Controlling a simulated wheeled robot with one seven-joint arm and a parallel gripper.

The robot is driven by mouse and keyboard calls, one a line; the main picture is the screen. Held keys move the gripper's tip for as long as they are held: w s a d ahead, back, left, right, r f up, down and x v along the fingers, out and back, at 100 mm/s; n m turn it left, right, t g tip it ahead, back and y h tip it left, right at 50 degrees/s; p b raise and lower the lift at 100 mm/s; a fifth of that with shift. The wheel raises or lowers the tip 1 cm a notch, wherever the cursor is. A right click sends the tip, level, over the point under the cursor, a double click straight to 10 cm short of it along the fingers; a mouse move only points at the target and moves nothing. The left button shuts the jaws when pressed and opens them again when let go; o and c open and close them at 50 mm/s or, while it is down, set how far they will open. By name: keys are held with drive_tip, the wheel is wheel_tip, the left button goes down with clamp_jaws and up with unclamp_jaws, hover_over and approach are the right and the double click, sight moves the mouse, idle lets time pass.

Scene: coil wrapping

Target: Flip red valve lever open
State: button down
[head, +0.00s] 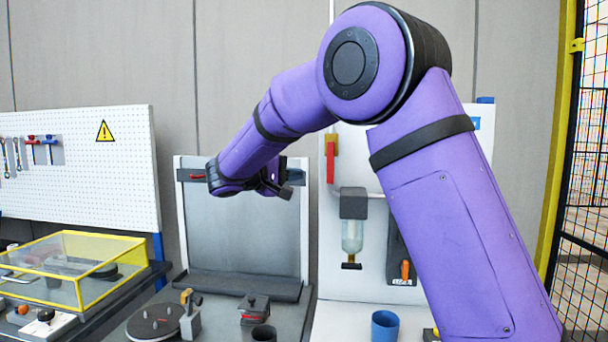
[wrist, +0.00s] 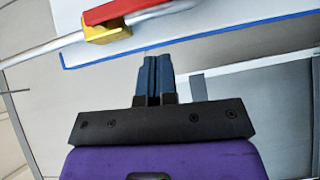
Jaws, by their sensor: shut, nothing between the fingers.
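In the wrist view the red lever (wrist: 122,10) lies along the pipe at the upper left, over the yellow-brass valve body (wrist: 106,31). My gripper (wrist: 153,62) is shut and empty, its two dark blue fingers together. It is apart from the lever, below and right of it in the wrist view. In the head view my gripper (head: 285,185) is partly hidden by my wrist, left of the valve.
A clear bottle (head: 352,236) hangs under a grey holder below the valve. An orange-handled part (head: 405,270) is on the panel's right. A blue cup (head: 384,325) stands below. A grey framed board (head: 240,230) is behind my wrist. A yellow-framed clear cover (head: 75,268) is at left.

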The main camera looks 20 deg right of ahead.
drive_tip(key=v, duration=0.7)
drive_tip(key=shift+a+f, duration=0.15)
drive_tip(key=shift+a, duration=0.15)
drive_tip(key=s+d+f+g+y, duration=0.2)
drive_tip(key=s+d+y, duration=0.8)
drive_tip(key=s, duration=0.8)
drive_tip(key=s+f+m+t+y, duration=0.1)
drive_tip(key=s+f+y, duration=0.2)
drive_tip(key=s, duration=0.7)
drive_tip(key=s+f+m+t+y, duration=0.1)
drive_tip(key=s+f+t+y, duration=0.1)
drive_tip(key=s, duration=0.7)
drive_tip(key=shift+s+a+f+y, duration=0.2)
drive_tip(key=shift+s+f+y, duration=0.2)
drive_tip(key=shift+f+y, duration=0.5)
drive_tip(key=shift+r, duration=0.15)
